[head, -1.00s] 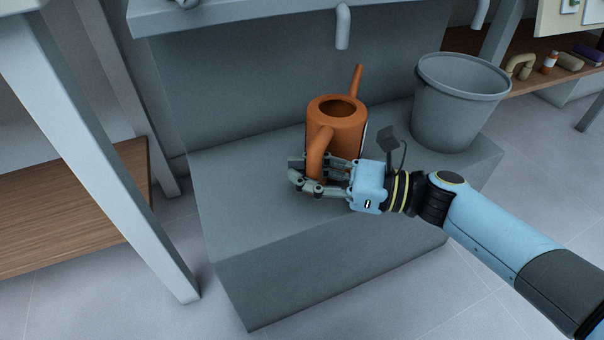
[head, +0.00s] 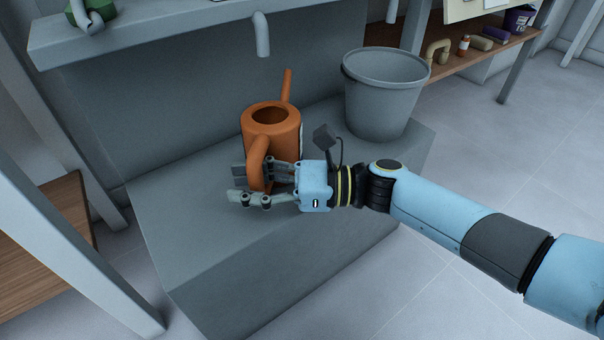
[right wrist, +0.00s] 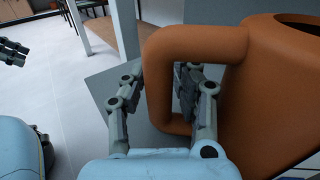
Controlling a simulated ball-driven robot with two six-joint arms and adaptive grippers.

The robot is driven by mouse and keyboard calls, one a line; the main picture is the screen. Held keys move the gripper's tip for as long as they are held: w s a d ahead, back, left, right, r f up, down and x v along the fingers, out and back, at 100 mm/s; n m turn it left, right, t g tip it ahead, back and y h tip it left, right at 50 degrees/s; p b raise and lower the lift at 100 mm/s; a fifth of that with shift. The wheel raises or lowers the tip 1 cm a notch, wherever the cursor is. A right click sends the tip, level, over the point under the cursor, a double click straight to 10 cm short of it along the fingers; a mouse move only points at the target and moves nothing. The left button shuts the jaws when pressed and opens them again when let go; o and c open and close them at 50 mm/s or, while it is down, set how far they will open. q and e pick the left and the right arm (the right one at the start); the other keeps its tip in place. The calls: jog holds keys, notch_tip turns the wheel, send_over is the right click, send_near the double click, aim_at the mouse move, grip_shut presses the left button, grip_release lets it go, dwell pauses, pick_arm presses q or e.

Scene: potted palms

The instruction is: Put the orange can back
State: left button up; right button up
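The orange can (head: 272,128), a watering can with a long spout, stands upright on the grey step (head: 215,240). Its spout points to the back and its handle faces the front. My right gripper (head: 240,184) is at the handle, with its fingers spread. In the right wrist view the right gripper (right wrist: 157,92) has one finger on each side of the can's handle (right wrist: 158,75), with the pads seeming apart from it. The can's body (right wrist: 268,90) is to the right there. Part of my left gripper (right wrist: 12,50) shows at that view's left edge; its opening is unclear.
A grey bucket (head: 382,105) stands on the step right of the can. A grey spout (head: 261,35) hangs from the ledge above. A wooden shelf (head: 490,55) with small items is at the back right. Table legs (head: 75,220) stand at the left.

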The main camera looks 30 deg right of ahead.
jog(key=p+v, duration=0.3)
jog(key=v, duration=0.8)
jog(key=s+a+f+n+g+h, duration=0.45)
jog(key=s+a+n+g, duration=0.4)
jog(key=s+n, duration=0.55)
pick_arm(q)
notch_tip(320, 180, up, 6)
jog(key=s+g, duration=0.1)
jog(key=g, duration=0.3)
jog(key=shift+s, duration=0.3)
pick_arm(e)
jog(key=s+d+r+n+t+h, duration=0.1)
jog(key=d+r+n+h, duration=0.4)
jog(key=d+n+h, duration=0.5)
jog(key=shift+d+n+t, duration=0.2)
jog(key=shift+n+t, duration=0.35)
jog(key=shift+n, duration=0.45)
jog(key=shift+s, duration=0.1)
